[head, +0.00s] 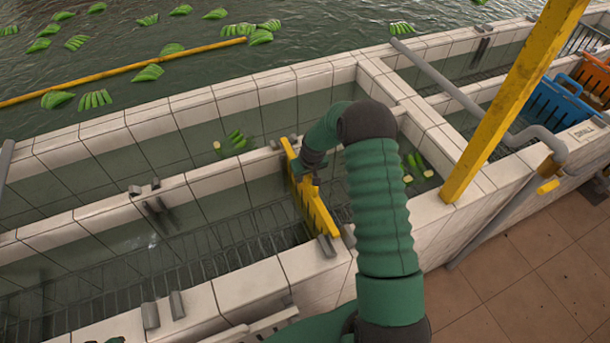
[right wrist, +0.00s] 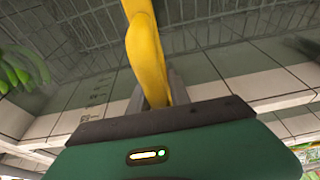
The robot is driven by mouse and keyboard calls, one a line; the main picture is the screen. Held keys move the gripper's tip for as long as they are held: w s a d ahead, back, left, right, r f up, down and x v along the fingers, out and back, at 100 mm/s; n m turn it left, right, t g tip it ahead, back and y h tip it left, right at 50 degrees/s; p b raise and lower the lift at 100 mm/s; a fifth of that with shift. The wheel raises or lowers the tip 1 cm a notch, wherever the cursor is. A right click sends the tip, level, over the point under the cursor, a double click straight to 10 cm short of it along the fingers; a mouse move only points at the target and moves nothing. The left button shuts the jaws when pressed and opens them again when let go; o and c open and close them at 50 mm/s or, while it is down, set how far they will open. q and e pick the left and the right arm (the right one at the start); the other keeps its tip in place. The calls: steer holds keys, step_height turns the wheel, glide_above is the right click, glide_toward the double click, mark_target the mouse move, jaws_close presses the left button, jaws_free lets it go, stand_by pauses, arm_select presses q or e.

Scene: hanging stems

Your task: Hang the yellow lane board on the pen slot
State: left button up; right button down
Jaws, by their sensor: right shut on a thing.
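The yellow lane board (head: 318,212) spans the water trough crosswise, from the middle tiled wall to the near tiled wall. My right gripper (head: 309,178) is shut on its upper edge, and the arm hides part of the board. In the right wrist view the yellow board (right wrist: 146,55) rises from between the dark fingers (right wrist: 153,98). The board's far end is at grey slot brackets (head: 275,144) on the middle wall. Its near end is at brackets (head: 327,246) on the near wall. Whether it is seated in them I cannot tell. My left gripper is not in view.
Another bracket pair stands to the left, on the middle wall (head: 135,190) and the near wall (head: 150,316). Green banana bunches (head: 235,139) float beyond the middle wall. A yellow post (head: 505,105), a grey pipe (head: 470,105) and a blue crate (head: 557,103) stand right.

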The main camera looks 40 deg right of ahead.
steer(key=shift+f, duration=0.25)
stand_by(0.4)
steer(key=c, duration=1.1)
jaws_free()
steer(key=o, duration=1.1)
steer(key=shift+p+v, duration=0.4)
steer(key=shift+v, duration=0.35)
steer(key=p+v, duration=0.6)
steer(key=v, duration=0.2)
steer(key=shift+s+r, duration=0.1)
steer(key=shift+r, duration=0.2)
